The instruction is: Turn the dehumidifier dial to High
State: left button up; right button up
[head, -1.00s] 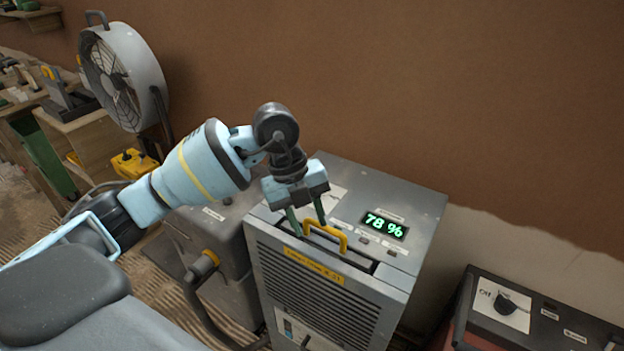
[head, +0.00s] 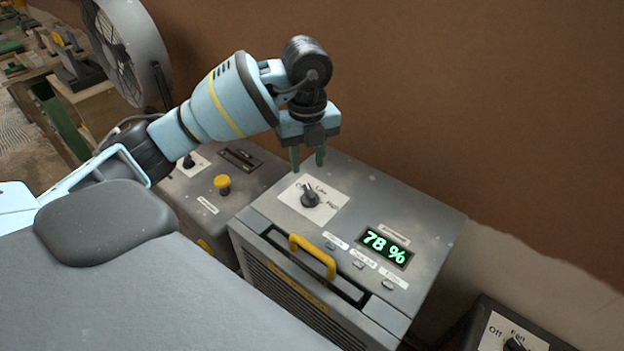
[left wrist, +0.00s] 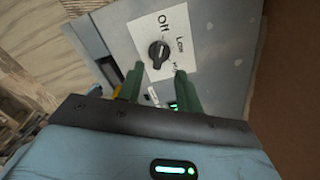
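The grey dehumidifier (head: 425,215) stands in the middle of the head view. Its black dial (head: 310,198) sits on a white label card marked Off, Low and a partly covered third word. The dial also shows in the left wrist view (left wrist: 158,54); I cannot tell for certain which mark its pointer meets. My left gripper (head: 308,168) hangs fingers down above the dehumidifier's top, near the dial and apart from it. Its green fingers are parted with nothing between them, and they cover part of the card in the left wrist view (left wrist: 160,85). My right gripper is in neither view.
A yellow handle (head: 312,256), small buttons and a 78 % display (head: 387,247) are on the dehumidifier. A second grey unit with a yellow knob (head: 222,183) adjoins it on the left. A fan (head: 128,45) stands behind left. Another dial box (head: 490,335) is at the lower right.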

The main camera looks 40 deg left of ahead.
aim_at(308, 187)
pick_arm(q)
jog(key=shift+f, duration=3.9)
grip_shut()
